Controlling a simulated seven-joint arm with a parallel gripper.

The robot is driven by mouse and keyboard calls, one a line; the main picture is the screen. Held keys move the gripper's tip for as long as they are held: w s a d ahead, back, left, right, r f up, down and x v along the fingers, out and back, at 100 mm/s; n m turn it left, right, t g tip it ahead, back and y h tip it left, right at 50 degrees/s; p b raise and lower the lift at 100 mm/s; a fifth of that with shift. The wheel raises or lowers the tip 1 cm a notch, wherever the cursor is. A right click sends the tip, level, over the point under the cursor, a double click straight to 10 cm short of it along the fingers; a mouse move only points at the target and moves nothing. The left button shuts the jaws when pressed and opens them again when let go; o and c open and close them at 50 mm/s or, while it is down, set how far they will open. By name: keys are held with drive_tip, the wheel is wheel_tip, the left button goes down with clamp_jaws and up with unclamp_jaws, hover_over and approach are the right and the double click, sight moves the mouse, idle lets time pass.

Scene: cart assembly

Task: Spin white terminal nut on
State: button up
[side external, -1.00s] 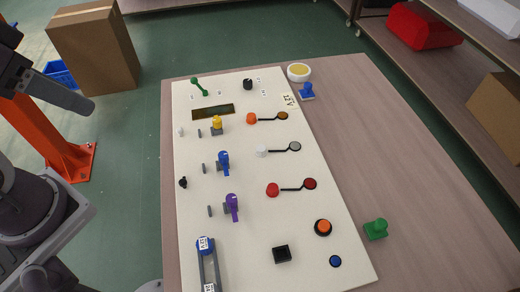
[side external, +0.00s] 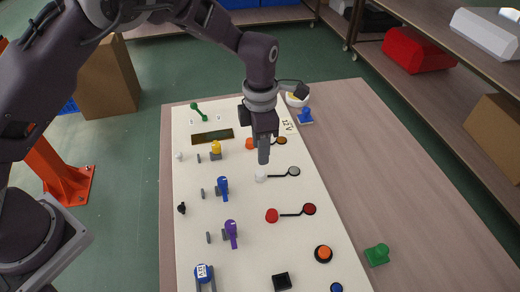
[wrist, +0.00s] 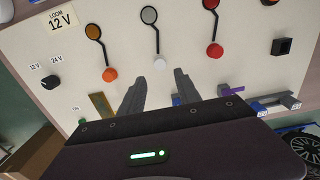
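The white terminal nut (side external: 261,176) is a small white knob on the pale panel (side external: 305,232), between an orange knob and a red knob. A black strip runs from beside it to a grey disc (side external: 294,171). In the wrist view the white nut (wrist: 159,63) is just beyond my fingertips, roughly centred between them. My gripper (side external: 263,160) points down above the panel, close to the nut. In the wrist view my gripper (wrist: 159,74) has its two fingers apart with nothing between them. I cannot tell whether the nut is seated on a thread.
The red knob (side external: 272,215) and orange knob (wrist: 110,75) flank the nut. Blue (side external: 222,187) and purple (side external: 231,232) upright parts stand to its left. A green block (side external: 377,255) sits on the wooden table (side external: 400,190), whose right side is mostly clear.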

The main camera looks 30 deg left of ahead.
sight(260, 173)
wheel_tip(260, 173, down, 8)
drive_tip(key=shift+f, duration=0.4)
drive_tip(key=shift+c, duration=0.9)
clamp_jaws()
drive_tip(key=shift+o, duration=0.8)
unclamp_jaws()
